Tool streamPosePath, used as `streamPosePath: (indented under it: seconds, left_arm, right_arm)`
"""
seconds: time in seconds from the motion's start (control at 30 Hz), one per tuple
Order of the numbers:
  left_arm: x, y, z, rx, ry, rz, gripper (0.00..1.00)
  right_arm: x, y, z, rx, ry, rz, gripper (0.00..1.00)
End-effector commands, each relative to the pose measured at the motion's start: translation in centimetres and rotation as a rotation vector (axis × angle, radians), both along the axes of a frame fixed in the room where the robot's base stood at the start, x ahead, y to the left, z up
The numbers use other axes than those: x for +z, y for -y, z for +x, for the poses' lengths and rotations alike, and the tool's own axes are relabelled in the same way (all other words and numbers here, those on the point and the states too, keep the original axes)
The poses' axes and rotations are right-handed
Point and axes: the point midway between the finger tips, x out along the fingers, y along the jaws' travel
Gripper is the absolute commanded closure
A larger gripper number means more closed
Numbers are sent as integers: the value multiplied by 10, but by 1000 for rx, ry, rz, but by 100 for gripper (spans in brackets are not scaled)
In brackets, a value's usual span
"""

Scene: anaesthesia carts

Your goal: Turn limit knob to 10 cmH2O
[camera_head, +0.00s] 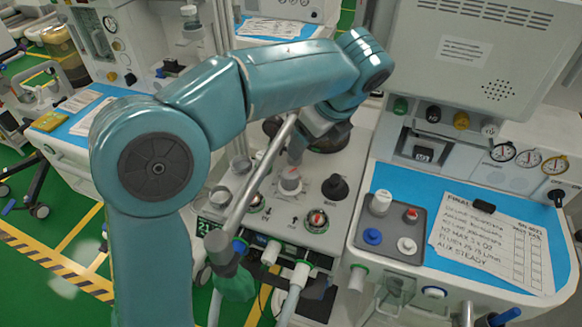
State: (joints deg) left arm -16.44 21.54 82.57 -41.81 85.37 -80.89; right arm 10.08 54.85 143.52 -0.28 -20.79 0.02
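My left arm comes in from the left and arches over the cart's grey control panel (335,205). Its gripper (298,150) points down at the panel, just above a pale upright knob (290,178). The fingers are small and partly hidden by the wrist, so I cannot tell whether they touch this knob or are open. A dial with a red and white centre (317,220) sits at the panel's front. I cannot read any knob's scale or tell which is marked as the limit knob. My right gripper is not in view.
A grey pole (262,178) slants across the panel's left side. A black knob (335,187) stands right of the pale one. Hoses (292,295) hang in front. On the right, a blue worktop (430,190) holds a small tray and a checklist (492,240).

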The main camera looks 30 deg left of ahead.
Motion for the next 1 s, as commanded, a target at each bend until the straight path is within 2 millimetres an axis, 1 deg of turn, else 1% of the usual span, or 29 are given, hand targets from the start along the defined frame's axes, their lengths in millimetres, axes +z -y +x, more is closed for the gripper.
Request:
streamPosePath:
  seconds: [0.03,0.1,0.4,0.6,0.7,0.8,1.0]
  left_arm:
    - [-10,-3,-1,2,-2,1,26]
    - [-24,-8,-1,2,-3,0,26]
    - [-90,-35,4,2,-4,0,26]
    - [-125,-50,9,0,-3,0,26]
    - [-135,-55,11,1,-2,-1,26]
    - [-140,-57,12,0,-1,-1,26]
    - [-142,-58,13,0,0,-1,26]
  right_arm:
    - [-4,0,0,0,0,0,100]
    - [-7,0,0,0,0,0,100]
    - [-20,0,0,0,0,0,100]
    - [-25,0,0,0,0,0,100]
    - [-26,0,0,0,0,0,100]
    - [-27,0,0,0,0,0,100]
    - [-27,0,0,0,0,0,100]
